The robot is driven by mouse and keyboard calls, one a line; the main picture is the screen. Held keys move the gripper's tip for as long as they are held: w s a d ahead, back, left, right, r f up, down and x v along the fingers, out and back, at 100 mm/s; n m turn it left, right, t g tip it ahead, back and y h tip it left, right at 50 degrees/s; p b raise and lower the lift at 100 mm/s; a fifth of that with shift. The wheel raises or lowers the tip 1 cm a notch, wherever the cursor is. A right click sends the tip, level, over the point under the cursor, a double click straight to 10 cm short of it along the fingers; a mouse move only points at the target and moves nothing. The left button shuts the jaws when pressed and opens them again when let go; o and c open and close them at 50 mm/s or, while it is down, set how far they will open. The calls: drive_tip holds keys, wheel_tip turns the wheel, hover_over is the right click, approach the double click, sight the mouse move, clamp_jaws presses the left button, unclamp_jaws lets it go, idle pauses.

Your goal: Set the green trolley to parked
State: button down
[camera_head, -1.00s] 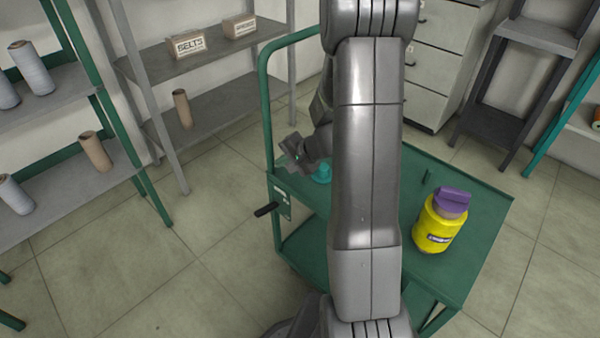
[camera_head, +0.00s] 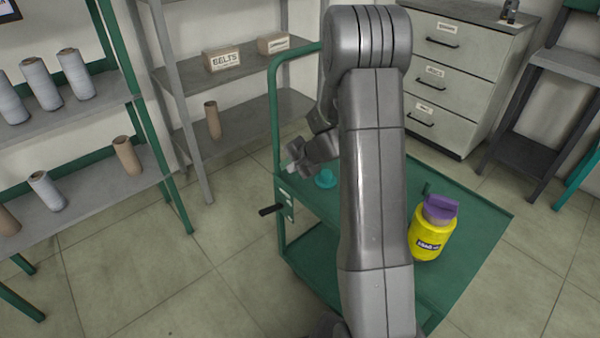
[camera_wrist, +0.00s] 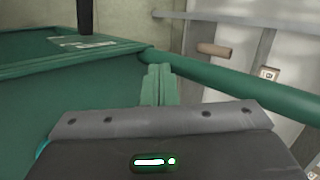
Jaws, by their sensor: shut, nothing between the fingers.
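The green trolley (camera_head: 470,215) stands in front of me, partly hidden behind my arm. Its push rail (camera_head: 276,110) rises at the left end. A pale plate (camera_head: 287,204) on that end carries a lever with a black handle (camera_head: 270,210), which sticks out to the left. In the wrist view the black handle (camera_wrist: 85,16) is at the top left, by the labelled plate (camera_wrist: 95,43). My gripper (camera_head: 292,166) is by the rail, above and apart from the handle. Its fingers (camera_wrist: 158,85) are shut and empty.
On the trolley are a teal piece (camera_head: 325,179) close to my gripper and a yellow jar (camera_head: 428,235) with a purple top. Shelves with spools (camera_head: 76,74) and a belts box (camera_head: 223,59) stand left and behind. A drawer cabinet (camera_head: 455,75) is behind. Floor left of the trolley is clear.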

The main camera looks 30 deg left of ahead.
drive_tip(key=w+a+p, duration=0.2)
drive_tip(key=w+a, duration=0.1)
drive_tip(key=a, duration=0.6)
drive_tip(key=shift+w+a+r, duration=0.15)
